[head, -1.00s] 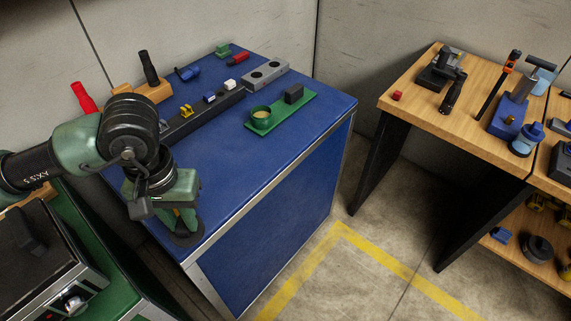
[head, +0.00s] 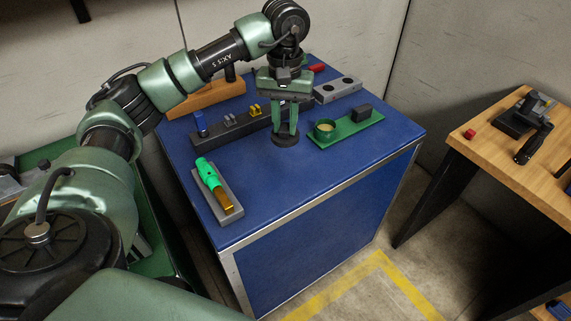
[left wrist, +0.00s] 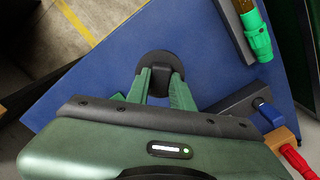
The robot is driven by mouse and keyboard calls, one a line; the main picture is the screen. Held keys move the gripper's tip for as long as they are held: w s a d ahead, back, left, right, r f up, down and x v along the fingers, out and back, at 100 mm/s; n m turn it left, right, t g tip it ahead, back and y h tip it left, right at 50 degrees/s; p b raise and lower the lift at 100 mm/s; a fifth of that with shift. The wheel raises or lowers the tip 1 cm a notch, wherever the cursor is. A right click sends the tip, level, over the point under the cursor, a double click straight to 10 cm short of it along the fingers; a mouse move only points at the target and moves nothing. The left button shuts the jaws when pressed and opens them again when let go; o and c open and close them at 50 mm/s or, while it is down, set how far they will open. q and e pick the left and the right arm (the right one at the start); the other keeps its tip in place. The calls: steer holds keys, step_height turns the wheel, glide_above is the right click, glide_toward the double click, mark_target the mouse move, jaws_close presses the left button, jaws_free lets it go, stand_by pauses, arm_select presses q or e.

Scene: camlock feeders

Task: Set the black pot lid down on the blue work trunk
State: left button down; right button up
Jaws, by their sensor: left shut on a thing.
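The black pot lid (head: 285,142) is a dark disc at the middle of the blue work trunk's top (head: 300,175). My left gripper (head: 285,128) points down and is shut on the lid's knob. In the left wrist view the lid (left wrist: 155,58) shows round and dark between the fingers (left wrist: 162,84), over the blue top (left wrist: 95,85). The lid is level and on or just above the surface; I cannot tell whether it touches. My right gripper is not in view.
The trunk's front right is clear.

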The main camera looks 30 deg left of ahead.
arm_select(q)
step_height(320, 180, down, 9)
steer(key=shift+r+p, duration=0.1)
steer(key=shift+p, duration=0.3)
step_height(320, 180, down, 4)
steer(key=shift+f+p, duration=0.25)
steer(key=shift+p, duration=0.05)
steer(key=shift+f, duration=0.1)
steer(key=shift+f, duration=0.1)
steer(key=c, duration=1.2)
jaws_free()
steer(key=shift+c, duration=0.2)
